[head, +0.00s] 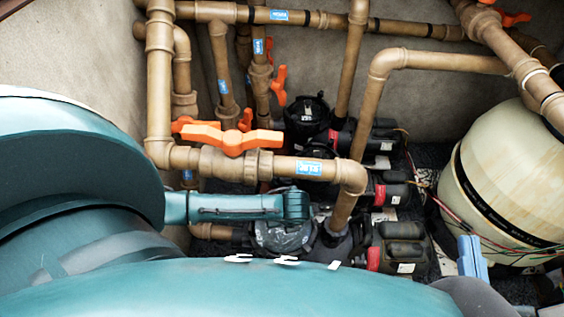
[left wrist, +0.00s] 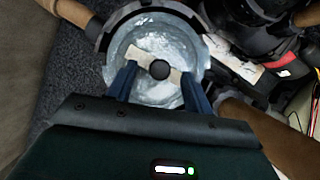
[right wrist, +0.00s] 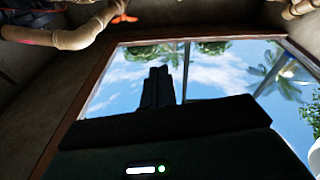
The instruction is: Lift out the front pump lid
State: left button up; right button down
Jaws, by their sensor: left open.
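The front pump lid (left wrist: 152,32) is a round, clear cover in a dark ring, with a pale crossbar and a dark central knob (left wrist: 159,69). In the head view the lid (head: 285,238) is partly hidden by my left arm. My left gripper (left wrist: 158,76) is open, its two blue fingers at the crossbar on either side of the knob. I cannot tell whether they touch it. My right gripper (head: 472,258) is away to the right, near the tan tank. In the right wrist view its fingers (right wrist: 157,72) are together with nothing between them.
Tan pipes (head: 260,163) with orange valve handles (head: 232,138) run above the pumps. More black pumps (head: 306,112) stand behind the front one. A large tan tank (head: 505,170) with loose wires fills the right side. The right wrist view shows an opening to the sky (right wrist: 210,75).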

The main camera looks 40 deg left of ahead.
pick_arm(q)
jog(key=shift+b+x, duration=0.7)
jog(key=shift+x, duration=0.3)
jog(key=shift+d, duration=0.1)
grip_shut()
jog(key=c, duration=0.7)
grip_release()
jog(key=shift+r, duration=0.1)
jog(key=c, duration=0.3)
